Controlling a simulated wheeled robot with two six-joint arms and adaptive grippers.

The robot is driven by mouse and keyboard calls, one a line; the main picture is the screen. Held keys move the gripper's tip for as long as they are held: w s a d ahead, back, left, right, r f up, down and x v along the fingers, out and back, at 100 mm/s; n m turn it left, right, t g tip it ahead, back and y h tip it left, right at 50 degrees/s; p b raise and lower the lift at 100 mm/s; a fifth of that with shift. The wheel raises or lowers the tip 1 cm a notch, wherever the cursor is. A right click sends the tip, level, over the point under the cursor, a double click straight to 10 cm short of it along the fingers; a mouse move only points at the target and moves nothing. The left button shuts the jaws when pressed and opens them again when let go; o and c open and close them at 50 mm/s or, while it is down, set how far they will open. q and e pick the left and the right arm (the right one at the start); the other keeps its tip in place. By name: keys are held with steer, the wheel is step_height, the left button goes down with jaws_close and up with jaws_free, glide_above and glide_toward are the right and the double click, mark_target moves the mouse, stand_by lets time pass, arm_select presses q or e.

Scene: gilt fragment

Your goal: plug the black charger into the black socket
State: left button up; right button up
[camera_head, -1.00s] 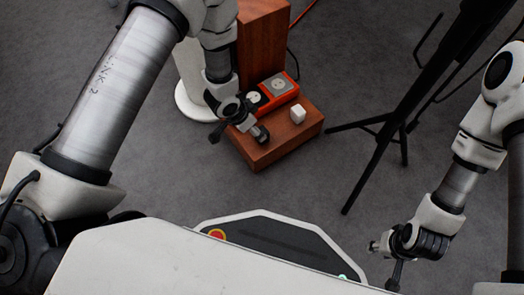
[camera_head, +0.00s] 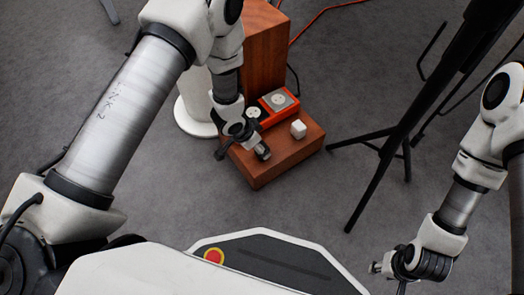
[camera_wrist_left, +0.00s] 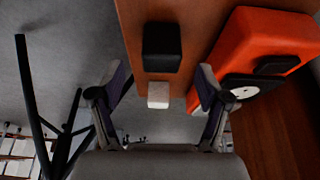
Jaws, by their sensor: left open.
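The black charger (camera_wrist_left: 162,47) stands on the wooden block (camera_wrist_left: 140,20) in the left wrist view, beyond and between the fingertips. My left gripper (camera_wrist_left: 160,88) is open, with nothing between its fingers. In the head view my left gripper (camera_head: 250,147) is over the left part of the block (camera_head: 285,165), and I cannot separate the charger from its dark fingertips there. The black socket (camera_head: 254,111) is in the orange housing behind it, partly hidden by the gripper; it also shows in the left wrist view (camera_wrist_left: 240,88). My right gripper (camera_head: 385,271) is low at right, its fingers unclear.
A white cube-like plug (camera_head: 298,129) stands on the block, right of the gripper. A grey socket (camera_head: 279,100) shares the orange housing. A tall wooden post (camera_head: 263,50) rises behind. A black tripod stand (camera_head: 390,135) is at right; grey floor lies between.

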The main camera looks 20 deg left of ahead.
arm_select(q)
steer(key=b+x, duration=0.3)
steer(key=x, duration=0.1)
steer(key=shift+a+f, duration=0.1)
steer(key=shift+f, duration=0.35)
steer(key=shift+w, duration=0.15)
steer(key=shift+r, duration=0.1)
steer(key=c, duration=1.2)
steer(key=shift+r, duration=0.1)
step_height(320, 180, up, 18)
steer(key=p, duration=1.2)
